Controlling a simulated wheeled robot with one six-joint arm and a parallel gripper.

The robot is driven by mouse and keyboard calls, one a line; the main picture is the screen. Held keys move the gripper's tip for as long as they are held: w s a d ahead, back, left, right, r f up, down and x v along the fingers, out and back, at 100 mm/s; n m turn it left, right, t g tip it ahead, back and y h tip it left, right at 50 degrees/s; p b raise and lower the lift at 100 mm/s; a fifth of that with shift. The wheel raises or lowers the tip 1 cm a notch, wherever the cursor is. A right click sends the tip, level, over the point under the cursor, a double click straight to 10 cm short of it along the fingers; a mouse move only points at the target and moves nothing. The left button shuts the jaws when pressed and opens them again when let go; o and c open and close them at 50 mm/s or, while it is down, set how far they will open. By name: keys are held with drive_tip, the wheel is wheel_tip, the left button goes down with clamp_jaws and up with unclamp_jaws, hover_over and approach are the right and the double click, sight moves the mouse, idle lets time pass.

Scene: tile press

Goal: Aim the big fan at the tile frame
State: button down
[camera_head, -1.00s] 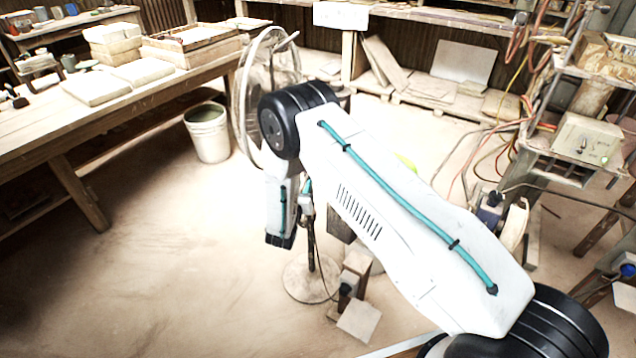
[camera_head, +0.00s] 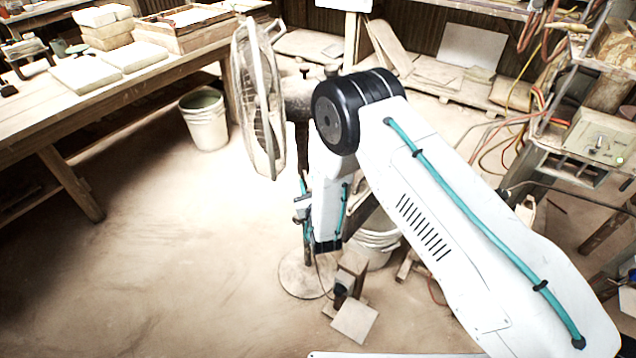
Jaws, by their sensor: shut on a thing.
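The big fan (camera_head: 250,110) stands on the floor right of the bench, its round cage seen nearly edge-on. Its dark pole (camera_head: 303,150) rises from a round base (camera_head: 298,280). A shallow wooden frame (camera_head: 165,38), which looks like the tile frame, lies on the bench left of and behind the fan. My gripper (camera_head: 303,207) shows only in part beside my white wrist, at the fan's pole, and looks shut on it. My arm hides much of the grip and part of the pole.
The wooden bench (camera_head: 120,85) carries pale slabs and stacked blocks. A white bucket (camera_head: 206,128) stands beside it. Another bucket (camera_head: 375,245) and a small wooden block with a tile (camera_head: 354,322) are near the fan base. Open floor lies at front left.

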drive_tip(key=shift+r, duration=0.1)
drive_tip(key=c, duration=1.2)
unclamp_jaws()
drive_tip(key=v, duration=0.7)
drive_tip(key=shift+s, duration=0.4)
drive_tip(key=shift+d, duration=0.1)
